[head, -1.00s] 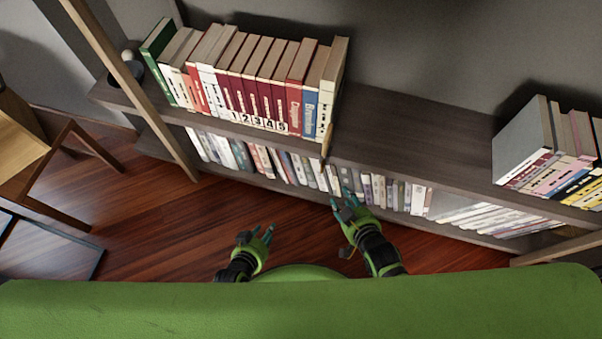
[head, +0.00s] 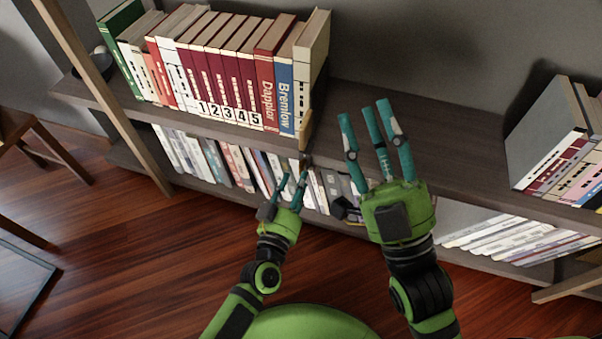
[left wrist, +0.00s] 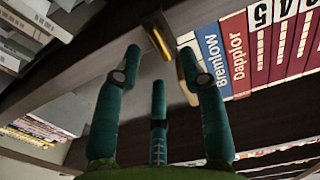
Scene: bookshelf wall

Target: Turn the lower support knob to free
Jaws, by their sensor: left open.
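A brass-coloured piece (left wrist: 160,43), which looks like the lower support knob, hangs at the shelf's front edge in the left wrist view, just beyond my left fingertips and apart from them. A tan wooden support (head: 305,130) stands at the right end of the book row; it also shows in the left wrist view (left wrist: 187,72). My left gripper (head: 292,180) is open and empty, just below the upper shelf's front edge. My right gripper (head: 372,128) is open and empty, its fingers pointing up in front of the shelf. The knob's setting cannot be told.
Several upright books (head: 215,80) fill the upper shelf (head: 425,135) left of the support. The shelf right of it is bare up to another book group (head: 560,140). More books line the lower shelf (head: 210,160). A wooden post (head: 100,90) stands at left.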

